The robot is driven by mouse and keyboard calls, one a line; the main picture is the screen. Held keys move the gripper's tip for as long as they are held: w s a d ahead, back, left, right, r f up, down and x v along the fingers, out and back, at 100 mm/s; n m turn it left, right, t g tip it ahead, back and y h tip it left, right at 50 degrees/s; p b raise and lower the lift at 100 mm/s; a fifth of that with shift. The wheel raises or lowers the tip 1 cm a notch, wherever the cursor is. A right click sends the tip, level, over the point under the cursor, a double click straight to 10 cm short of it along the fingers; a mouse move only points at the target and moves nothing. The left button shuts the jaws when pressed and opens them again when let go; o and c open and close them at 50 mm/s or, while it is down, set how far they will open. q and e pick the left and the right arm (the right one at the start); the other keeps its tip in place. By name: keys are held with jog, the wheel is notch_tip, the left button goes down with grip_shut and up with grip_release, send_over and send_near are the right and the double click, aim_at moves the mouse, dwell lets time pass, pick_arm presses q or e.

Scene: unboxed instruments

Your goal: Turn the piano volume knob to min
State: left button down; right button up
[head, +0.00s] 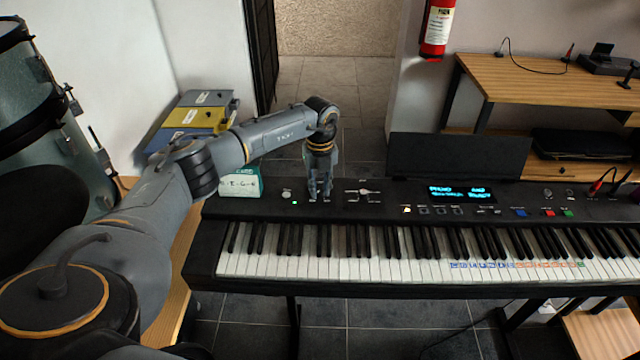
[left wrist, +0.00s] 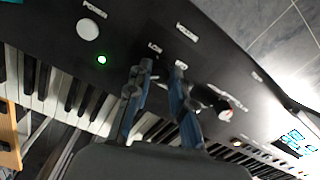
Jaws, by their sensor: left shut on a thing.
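The black piano (head: 420,205) stands before me, its control panel along the back of the keys. My left gripper (head: 320,194) points down at the panel's left part. In the left wrist view its two blue-grey fingers (left wrist: 161,78) reach the panel just below the VOLUME label (left wrist: 187,32), with small labels by the tips. The fingers are shut on the volume knob, which is dark and mostly hidden between them; I cannot read its setting. My right gripper is not in view.
A round white power button (left wrist: 88,29) and lit green light (left wrist: 101,60) lie left of the fingers. Another knob (head: 364,191) sits to the right. A lit display (head: 460,193) is farther right. Drums (head: 60,130) and stacked cases (head: 195,118) stand at left.

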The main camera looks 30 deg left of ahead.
aim_at(320, 191)
pick_arm(q)
jog(key=shift+n, duration=0.6)
jog(key=c, duration=1.2)
grip_release()
notch_tip(320, 191, up, 12)
